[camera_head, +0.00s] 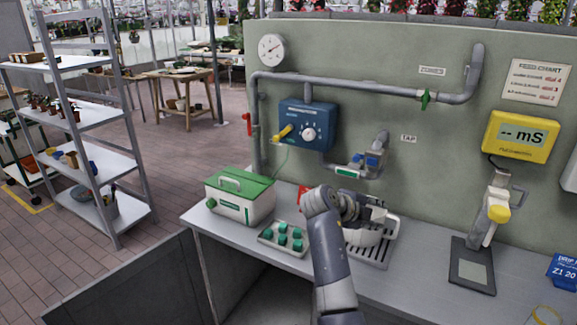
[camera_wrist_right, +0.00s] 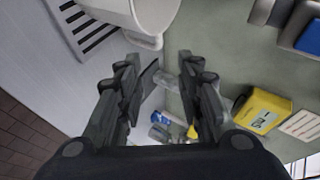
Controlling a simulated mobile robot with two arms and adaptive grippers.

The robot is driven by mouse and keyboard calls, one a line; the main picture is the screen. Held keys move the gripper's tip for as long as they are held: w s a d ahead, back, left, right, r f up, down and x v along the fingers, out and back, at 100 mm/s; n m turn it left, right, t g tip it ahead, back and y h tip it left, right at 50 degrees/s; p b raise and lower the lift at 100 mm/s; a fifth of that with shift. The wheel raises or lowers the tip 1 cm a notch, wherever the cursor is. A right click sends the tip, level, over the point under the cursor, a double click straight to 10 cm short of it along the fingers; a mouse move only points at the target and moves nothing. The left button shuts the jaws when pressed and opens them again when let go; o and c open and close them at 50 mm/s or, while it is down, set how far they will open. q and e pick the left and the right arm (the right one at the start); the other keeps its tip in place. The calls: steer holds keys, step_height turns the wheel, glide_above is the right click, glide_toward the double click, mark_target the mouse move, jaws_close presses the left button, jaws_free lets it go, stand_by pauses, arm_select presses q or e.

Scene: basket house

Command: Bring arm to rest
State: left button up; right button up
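My right arm reaches up from the bottom of the head view, over the bench (camera_head: 420,290). Its gripper (camera_head: 352,207) is partly hidden by my wrist there. In the right wrist view the two fingers (camera_wrist_right: 168,80) stand apart with nothing between them, so it is open. A white jug (camera_head: 368,236) stands on a slotted drain grate (camera_head: 378,252), just below and beside the gripper. The jug also shows at the top of the wrist view (camera_wrist_right: 155,14), apart from the fingers. My left gripper is out of view.
A green-lidded box (camera_head: 240,195) and a tray of green-capped pieces (camera_head: 284,239) lie left of my arm. A wall panel (camera_head: 450,125) with pipes and a blue control box (camera_head: 307,125) rises behind. A yellow meter (camera_head: 521,136) and a probe on a stand (camera_head: 490,215) are at the right.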

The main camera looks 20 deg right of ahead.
steer(key=s+a+f+n, duration=0.1)
steer(key=s+f+n, duration=0.1)
steer(key=f+n, duration=0.1)
steer(key=s+a+f+n+y, duration=0.1)
steer(key=s+f+n, duration=0.1)
steer(key=s+f, duration=0.1)
steer(key=s+a+f+n+y, duration=0.1)
steer(key=s+f+n, duration=0.1)
steer(key=f+n, duration=0.1)
steer(key=shift+s+a+f+n+t, duration=0.1)
steer(key=shift+s+f+n+t, duration=0.1)
steer(key=shift+f, duration=0.2)
steer(key=shift+s+f+n+t, duration=0.1)
steer(key=shift+f+t, duration=0.1)
steer(key=shift+f, duration=0.15)
steer(key=s+a+f+n+y, duration=0.5)
steer(key=s+a+n, duration=0.65)
steer(key=s, duration=0.25)
steer(key=s+a+f+n+y, duration=0.4)
steer(key=s+a+n, duration=0.6)
steer(key=s+n, duration=0.25)
step_height(320, 180, down, 26)
steer(key=s+g, duration=0.2)
steer(key=s+d+f, duration=0.2)
steer(key=s+f, duration=0.6)
steer(key=s+d+f+g, duration=0.1)
steer(key=s+f, duration=0.7)
steer(key=s, duration=0.1)
steer(key=shift+d+f, duration=0.25)
steer(key=shift+d, duration=0.1)
